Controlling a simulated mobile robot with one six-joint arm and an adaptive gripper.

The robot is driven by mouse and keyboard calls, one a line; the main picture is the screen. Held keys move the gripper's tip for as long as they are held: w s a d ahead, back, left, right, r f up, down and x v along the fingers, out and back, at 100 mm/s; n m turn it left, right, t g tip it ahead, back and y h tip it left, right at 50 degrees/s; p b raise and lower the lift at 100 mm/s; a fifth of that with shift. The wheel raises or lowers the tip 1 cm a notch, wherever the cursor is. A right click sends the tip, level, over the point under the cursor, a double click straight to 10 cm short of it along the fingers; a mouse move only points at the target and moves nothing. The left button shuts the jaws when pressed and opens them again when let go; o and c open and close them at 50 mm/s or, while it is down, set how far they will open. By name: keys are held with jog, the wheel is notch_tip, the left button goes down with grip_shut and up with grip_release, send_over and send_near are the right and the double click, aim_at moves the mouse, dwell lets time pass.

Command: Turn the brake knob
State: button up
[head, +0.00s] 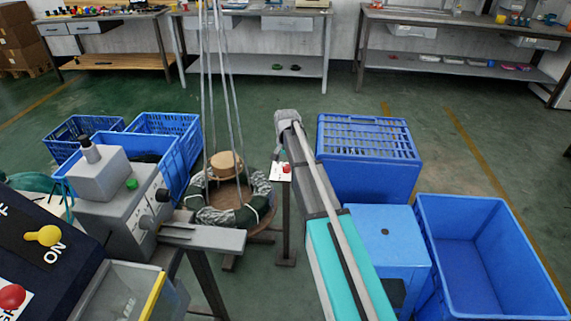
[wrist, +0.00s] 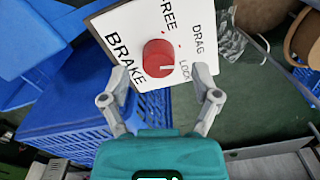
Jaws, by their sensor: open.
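The brake knob (wrist: 157,55) is a red round knob on a tilted white plate (wrist: 110,22) lettered BRAKE, FREE, DRAG and LOCK. A short white mark on it points toward the LOCK side. In the head view the small red knob (head: 287,169) and its white plate (head: 277,175) top a thin dark post. My gripper (wrist: 161,76) is open, with one finger on each side of the space just in front of the knob. Nothing is between the fingers, and they look apart from the knob. I cannot tell the remaining depth.
A wooden cable reel (head: 228,192) with coiled cable stands left of the post. Blue crates (head: 368,160) stand to the right, beside a blue bin (head: 490,250). A grey machine (head: 125,205) and a panel with a yellow ON/OFF knob (head: 42,236) are at left.

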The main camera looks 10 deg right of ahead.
aim_at(286, 166)
notch_tip(286, 166, up, 12)
jog(key=m+p, duration=0.2)
jog(key=p, duration=0.9)
jog(key=shift+r+m, duration=0.15)
jog(key=shift+m, duration=0.15)
jog(key=shift+f, duration=0.2)
notch_tip(286, 166, down, 14)
jog(key=b, duration=1.3)
jog(key=shift+r+b, duration=0.25)
jog(key=shift+b, duration=0.05)
grip_shut()
